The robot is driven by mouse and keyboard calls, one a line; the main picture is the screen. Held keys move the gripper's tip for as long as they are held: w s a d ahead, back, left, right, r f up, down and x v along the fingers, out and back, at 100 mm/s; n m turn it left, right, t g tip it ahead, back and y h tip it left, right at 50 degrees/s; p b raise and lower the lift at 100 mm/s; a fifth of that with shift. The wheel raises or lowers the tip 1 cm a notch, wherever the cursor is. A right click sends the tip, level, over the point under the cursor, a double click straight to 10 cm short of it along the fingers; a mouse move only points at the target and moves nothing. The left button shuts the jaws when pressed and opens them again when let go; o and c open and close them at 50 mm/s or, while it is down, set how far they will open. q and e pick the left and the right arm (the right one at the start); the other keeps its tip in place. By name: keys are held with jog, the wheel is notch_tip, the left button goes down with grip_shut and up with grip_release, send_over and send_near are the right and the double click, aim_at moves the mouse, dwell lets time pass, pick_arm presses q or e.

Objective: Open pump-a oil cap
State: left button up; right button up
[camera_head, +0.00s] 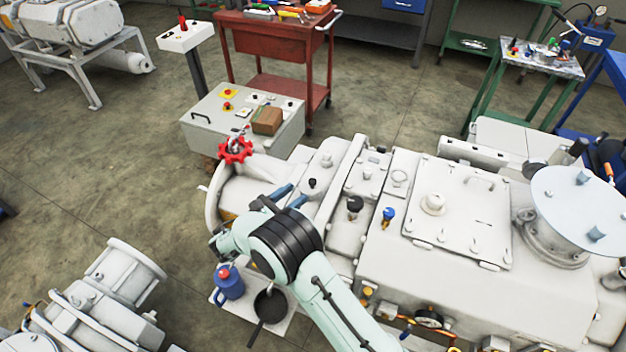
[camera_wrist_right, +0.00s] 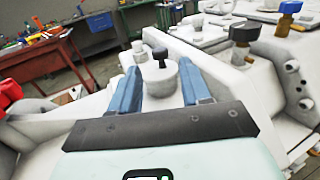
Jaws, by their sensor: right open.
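The white pump (camera_head: 340,220) fills the lower right of the head view. Several knobs stand on it: a small black knob (camera_head: 312,183) on a white cylindrical boss, a larger black knob (camera_head: 355,204) and a blue knob (camera_head: 388,214). I cannot tell by label which is the oil cap. My right gripper (camera_head: 288,196) is open, its blue fingers pointing at the small black knob. In the right wrist view this knob (camera_wrist_right: 160,57) and its boss (camera_wrist_right: 160,80) appear between the fingers, apparently beyond the tips; nothing is held. My left gripper is not in view.
A red valve handwheel (camera_head: 235,150) stands left of the gripper. A control box (camera_head: 245,118) and a red tool cart (camera_head: 275,50) stand behind.

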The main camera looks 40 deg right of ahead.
aim_at(309, 183)
jog(key=d, duration=0.7)
jog(key=shift+w+d, duration=0.3)
jog(key=shift+d, duration=0.1)
grip_shut()
